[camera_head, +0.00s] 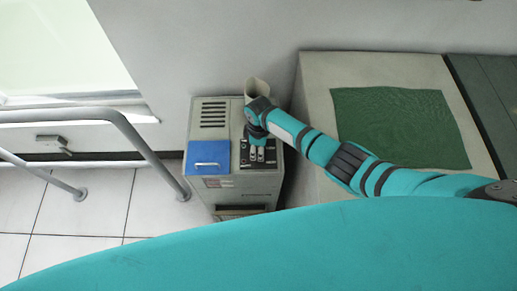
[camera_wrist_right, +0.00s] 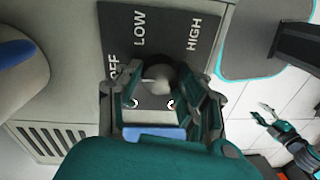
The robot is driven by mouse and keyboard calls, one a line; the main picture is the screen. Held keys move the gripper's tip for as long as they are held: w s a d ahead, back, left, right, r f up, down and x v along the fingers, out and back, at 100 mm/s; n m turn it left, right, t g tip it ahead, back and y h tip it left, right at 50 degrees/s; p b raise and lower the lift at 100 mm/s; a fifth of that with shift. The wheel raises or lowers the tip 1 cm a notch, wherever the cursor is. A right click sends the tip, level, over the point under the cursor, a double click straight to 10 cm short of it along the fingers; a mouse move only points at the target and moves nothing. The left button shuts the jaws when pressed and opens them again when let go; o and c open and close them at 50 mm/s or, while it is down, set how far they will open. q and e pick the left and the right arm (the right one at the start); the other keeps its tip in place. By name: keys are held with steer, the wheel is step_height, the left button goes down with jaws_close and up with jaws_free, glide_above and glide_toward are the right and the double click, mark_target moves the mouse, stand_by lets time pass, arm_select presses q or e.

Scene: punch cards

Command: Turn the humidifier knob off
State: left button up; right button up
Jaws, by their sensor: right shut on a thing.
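The humidifier (camera_head: 207,126) is a grey box on the floor with a slotted vent and a blue lid on top. Its black knob panel (camera_wrist_right: 122,33) shows the labels OFF, LOW and HIGH in the right wrist view. My right gripper (camera_head: 257,148) reaches down onto this panel. In the right wrist view its two fingers (camera_wrist_right: 160,100) are shut on the grey knob (camera_wrist_right: 158,72). The fingers hide part of the knob, and I cannot tell which label it points to. My left gripper (camera_wrist_right: 266,113) shows small at the right of the wrist view, its fingers apart and empty.
A metal handrail (camera_head: 140,140) stands left of the humidifier. A pale cabinet (camera_head: 318,95) with a green mat (camera_head: 390,108) stands to the right. White floor tiles (camera_head: 95,215) are clear at the left. The wall is close behind the humidifier.

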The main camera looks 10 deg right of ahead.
stand_by(0.3)
steer(key=o, duration=1.2)
steer(key=shift+c, duration=0.2)
step_height(320, 180, up, 12)
steer(key=shift+w+d, duration=0.15)
steer(key=shift+w, duration=0.2)
